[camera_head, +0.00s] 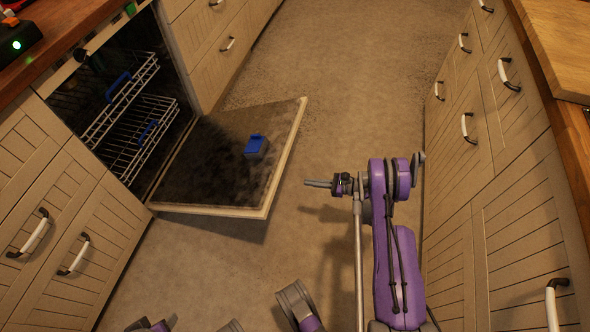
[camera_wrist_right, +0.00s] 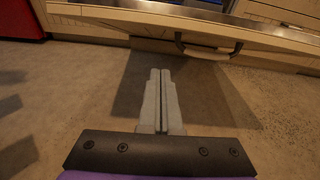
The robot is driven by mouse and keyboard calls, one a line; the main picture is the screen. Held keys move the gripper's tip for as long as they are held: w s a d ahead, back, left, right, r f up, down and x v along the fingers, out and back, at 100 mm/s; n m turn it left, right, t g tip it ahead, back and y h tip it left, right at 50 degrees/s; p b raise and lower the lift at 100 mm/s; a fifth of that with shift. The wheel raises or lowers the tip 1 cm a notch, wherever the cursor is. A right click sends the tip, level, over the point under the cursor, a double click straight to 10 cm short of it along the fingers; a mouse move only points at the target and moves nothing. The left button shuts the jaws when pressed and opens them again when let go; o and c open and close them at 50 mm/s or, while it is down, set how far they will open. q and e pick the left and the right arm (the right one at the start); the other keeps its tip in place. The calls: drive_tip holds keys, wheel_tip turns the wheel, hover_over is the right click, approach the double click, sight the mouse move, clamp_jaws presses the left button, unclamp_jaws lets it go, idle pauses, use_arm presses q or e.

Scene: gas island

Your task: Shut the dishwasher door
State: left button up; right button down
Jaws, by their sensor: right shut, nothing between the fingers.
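The dishwasher door (camera_head: 210,150) hangs open, folded down low over the floor, its dark inner face up and a pale rim around it. A blue part (camera_head: 256,146) sits on that inner face. The dishwasher's opening shows wire racks (camera_head: 130,115) inside. My right gripper (camera_head: 318,184) is shut and empty, to the right of the door's outer edge and apart from it. In the right wrist view my closed fingers (camera_wrist_right: 160,85) point toward the door's edge (camera_wrist_right: 120,18), with a handle (camera_wrist_right: 205,50) below it. My left gripper is not in view.
Drawers and cabinets with handles line the left (camera_head: 70,235) and right (camera_head: 500,190) sides. Bare floor (camera_head: 345,80) lies between them, beyond the door and around my right gripper. A red object (camera_wrist_right: 20,20) shows at the wrist view's top left.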

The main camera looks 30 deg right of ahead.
drive_tip(key=r+b+x, duration=0.2)
drive_tip(key=b+x, duration=0.1)
drive_tip(key=x, duration=0.7)
drive_tip(key=shift+w+r+m+t, duration=0.3)
drive_tip(key=shift+r, duration=0.2)
